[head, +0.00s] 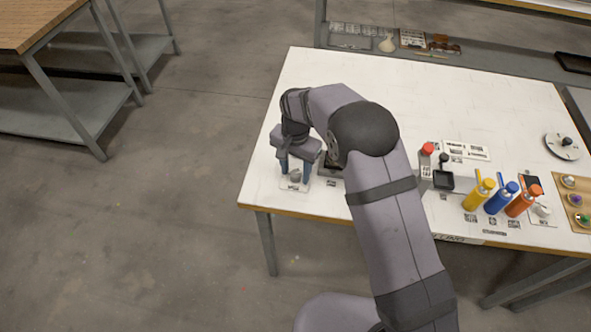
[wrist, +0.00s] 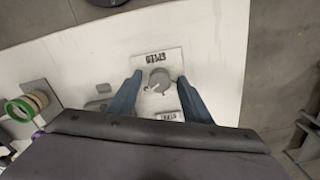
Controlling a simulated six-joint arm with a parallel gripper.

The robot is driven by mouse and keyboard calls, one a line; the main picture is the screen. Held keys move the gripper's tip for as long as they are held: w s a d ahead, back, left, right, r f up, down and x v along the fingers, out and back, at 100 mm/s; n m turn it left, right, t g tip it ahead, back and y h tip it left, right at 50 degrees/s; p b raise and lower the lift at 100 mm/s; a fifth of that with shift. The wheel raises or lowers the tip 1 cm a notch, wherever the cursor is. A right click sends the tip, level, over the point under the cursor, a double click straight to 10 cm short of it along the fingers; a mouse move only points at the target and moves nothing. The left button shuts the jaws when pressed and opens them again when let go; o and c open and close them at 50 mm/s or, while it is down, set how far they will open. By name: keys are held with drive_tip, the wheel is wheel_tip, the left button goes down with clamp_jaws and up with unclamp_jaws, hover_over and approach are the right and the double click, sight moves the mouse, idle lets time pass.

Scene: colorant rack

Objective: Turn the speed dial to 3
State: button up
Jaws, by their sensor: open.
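The speed dial is a grey round knob (head: 295,174) on a pale plate at the left end of the white table. It also shows in the wrist view as a knob (wrist: 158,78) with a white pointer mark, on a plate labelled SPEED that appears upside down. The numbers are too small to read, so I cannot tell the setting. My gripper (head: 295,178) points down over the plate. Its two blue fingers are apart, one on each side of the knob, as the wrist view also shows (wrist: 160,76). I cannot tell whether they touch it.
Yellow (head: 478,195), blue (head: 501,198) and orange (head: 524,201) bottles stand to the right, past a red-topped item (head: 427,150). A round disc (head: 562,146) sits at far right. The table's back left is clear.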

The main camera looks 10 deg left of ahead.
sight(297, 174)
wheel_tip(297, 174, up, 7)
drive_tip(key=shift+f+b, duration=0.2)
drive_tip(key=shift+b, duration=0.65)
drive_tip(key=shift+r, duration=0.4)
drive_tip(key=shift+d, duration=0.2)
drive_tip(key=s+d+r+n+p, duration=0.1)
drive_tip(key=s+d+n, duration=0.3)
drive_tip(key=s+d, duration=1.8)
drive_tip(key=d, duration=0.2)
drive_tip(key=shift+s+d+r, duration=0.3)
drive_tip(key=shift+d+r, duration=0.05)
drive_tip(key=shift+r, duration=0.05)
